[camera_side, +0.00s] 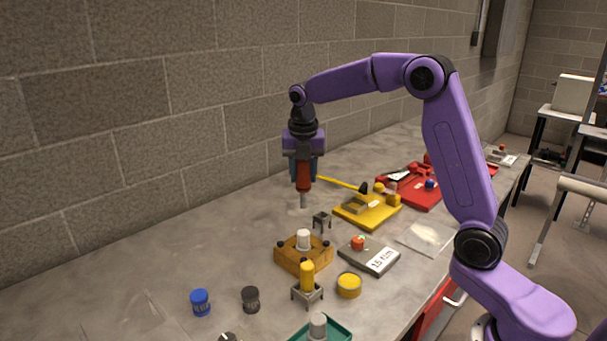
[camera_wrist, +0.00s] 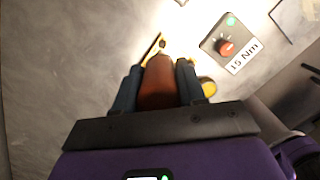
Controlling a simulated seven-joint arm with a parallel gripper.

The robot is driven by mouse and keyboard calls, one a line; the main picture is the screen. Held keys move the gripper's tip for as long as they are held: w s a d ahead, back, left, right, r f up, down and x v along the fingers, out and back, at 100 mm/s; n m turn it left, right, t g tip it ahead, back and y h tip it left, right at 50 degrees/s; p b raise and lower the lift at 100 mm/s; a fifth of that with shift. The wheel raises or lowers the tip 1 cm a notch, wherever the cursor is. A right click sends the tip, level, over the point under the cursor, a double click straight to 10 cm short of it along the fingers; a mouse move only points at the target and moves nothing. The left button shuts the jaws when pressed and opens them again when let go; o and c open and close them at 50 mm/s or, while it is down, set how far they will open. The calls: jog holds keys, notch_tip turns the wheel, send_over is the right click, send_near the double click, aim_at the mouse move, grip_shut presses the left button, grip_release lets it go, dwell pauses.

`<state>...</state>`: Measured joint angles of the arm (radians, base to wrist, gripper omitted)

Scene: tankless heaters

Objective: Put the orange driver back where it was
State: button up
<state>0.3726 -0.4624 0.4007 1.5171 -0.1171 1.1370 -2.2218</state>
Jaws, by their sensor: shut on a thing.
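My gripper (camera_side: 303,170) is shut on the orange driver (camera_side: 303,179) and holds it upright above the table, its grey tip pointing down. In the wrist view the orange-brown handle (camera_wrist: 158,84) sits between the two dark blue fingers. A small grey stand (camera_side: 322,219) with nothing in it stands to the lower right of the driver in the side view. A second grey stand (camera_side: 307,293), nearer the camera, holds a yellow driver (camera_side: 307,275). The orange driver's tip is clear of both stands and appears above the table.
An orange-brown block (camera_side: 303,255) with a white cylinder stands near the empty stand. A grey torque plate (camera_side: 370,257) with a red knob, a yellow tin (camera_side: 349,284), a yellow tray (camera_side: 368,211) and a red tray (camera_side: 414,190) lie rightward. The left table area is mostly clear.

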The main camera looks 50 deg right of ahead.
jog(key=d+f, duration=0.1)
jog(key=d, duration=0.2)
jog(key=w+d+f, duration=0.1)
jog(key=d+f, duration=0.1)
jog(key=d, duration=0.1)
jog(key=w+d+f, duration=0.1)
jog(key=d, duration=0.2)
jog(key=shift+w+d+f, duration=0.2)
jog(key=shift+d, duration=0.15)
jog(key=shift+d+f, duration=0.2)
jog(key=shift+f, duration=1.9)
jog(key=shift+d+f, duration=0.2)
jog(key=shift+f, duration=1.9)
jog(key=shift+f, duration=0.1)
jog(key=o, duration=1)
jog(key=shift+f, duration=0.1)
jog(key=shift+o, duration=0.2)
